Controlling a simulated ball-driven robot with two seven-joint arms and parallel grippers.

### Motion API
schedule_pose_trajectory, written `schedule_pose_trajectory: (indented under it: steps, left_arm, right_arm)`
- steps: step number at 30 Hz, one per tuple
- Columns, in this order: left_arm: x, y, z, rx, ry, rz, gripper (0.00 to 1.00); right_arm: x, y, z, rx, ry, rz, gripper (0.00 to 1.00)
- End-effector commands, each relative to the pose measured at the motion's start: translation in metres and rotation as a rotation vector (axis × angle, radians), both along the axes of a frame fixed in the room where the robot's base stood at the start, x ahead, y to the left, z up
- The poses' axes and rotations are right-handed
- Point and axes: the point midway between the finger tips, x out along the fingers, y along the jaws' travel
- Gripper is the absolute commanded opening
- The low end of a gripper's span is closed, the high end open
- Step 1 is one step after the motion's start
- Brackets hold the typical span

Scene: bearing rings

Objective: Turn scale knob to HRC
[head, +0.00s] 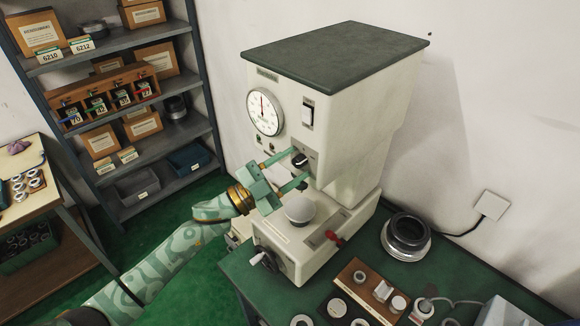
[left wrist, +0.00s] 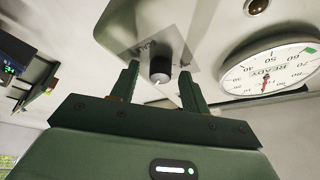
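The hardness tester (head: 285,110) is a tall cream machine with a dark top. Its scale knob (head: 299,159) is a small dark knob on the front, below and right of the dial. In the left wrist view the knob (left wrist: 160,70) has a pale mark on its end. My left gripper (head: 301,166) is open, with one finger on each side of the knob. In the left wrist view the fingers (left wrist: 159,84) show gaps to the knob on both sides. The lettering by the knob is too small to read. My right gripper is not in view.
The round dial (head: 265,111) is left of the knob; it also shows in the left wrist view (left wrist: 268,72). A pale round part (head: 299,208) sits below my gripper. Bearing rings (head: 407,234) and a wooden tray (head: 352,283) lie on the green bench.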

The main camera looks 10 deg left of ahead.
Motion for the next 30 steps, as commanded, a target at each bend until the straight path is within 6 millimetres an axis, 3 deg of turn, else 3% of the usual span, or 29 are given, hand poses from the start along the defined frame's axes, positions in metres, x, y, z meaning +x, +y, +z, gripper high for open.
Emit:
schedule_pose_trajectory:
  steps: [7,11,24,30]
  left_arm:
    - [-0.001,0.001,-0.001,-0.001,0.001,-0.001,0.46]
    - [-0.01,0.012,-0.006,-0.001,0.003,0.001,0.46]
    - [-0.081,0.092,-0.042,0.001,0.005,0.0,0.46]
    - [-0.099,0.113,-0.049,-0.001,0.002,0.0,0.46]
  right_arm:
    - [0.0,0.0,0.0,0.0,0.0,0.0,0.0]
    - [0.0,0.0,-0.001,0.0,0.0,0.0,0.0]
    - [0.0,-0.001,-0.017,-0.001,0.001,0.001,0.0]
    - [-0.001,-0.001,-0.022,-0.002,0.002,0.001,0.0]
